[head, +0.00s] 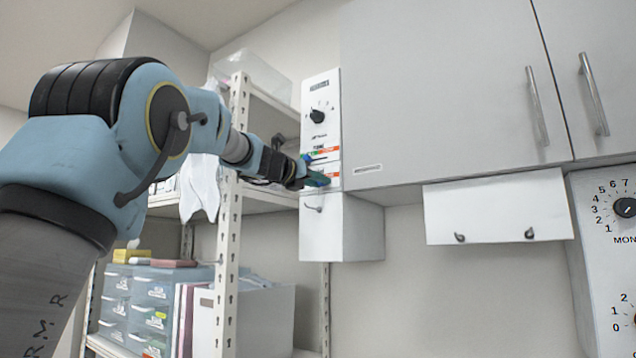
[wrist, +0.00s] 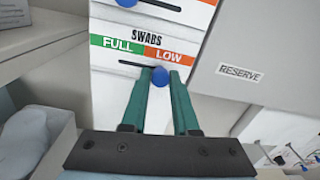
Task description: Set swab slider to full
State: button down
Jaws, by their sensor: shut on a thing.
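The swab slider's round blue knob (wrist: 160,76) sits on a white panel (wrist: 106,82) in the wrist view. Its dark slot (wrist: 133,64) runs clear to the left of the knob, under the green FULL label (wrist: 117,45). The knob is below the left part of the orange LOW label (wrist: 170,55). The slot's right end is hidden behind a finger. My gripper (wrist: 160,80) has its two green fingers shut on the knob, one on each side. In the head view my gripper (head: 318,180) is at the lower part of the tall panel (head: 322,95), covering the knob.
Another slider with a blue knob (wrist: 127,2) is just above. A grey cabinet (head: 440,90) with a RESERVE label (wrist: 240,73) adjoins on the right. A white box (head: 340,225) is below the panel. A metal shelf post (head: 231,220) stands left, close to my arm.

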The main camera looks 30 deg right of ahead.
dwell(0.3)
jog(key=shift+w+a, duration=0.45)
jog(key=shift+w, duration=0.35)
jog(key=shift+w+a, duration=0.45)
jog(key=shift+w, duration=0.3)
jog(key=shift+w+a, duration=0.45)
jog(key=shift+w, duration=0.35)
jog(key=c, duration=0.7)
grip_release()
jog(key=shift+w, duration=0.1)
jog(key=b+v, duration=0.4)
jog(key=v, duration=0.7)
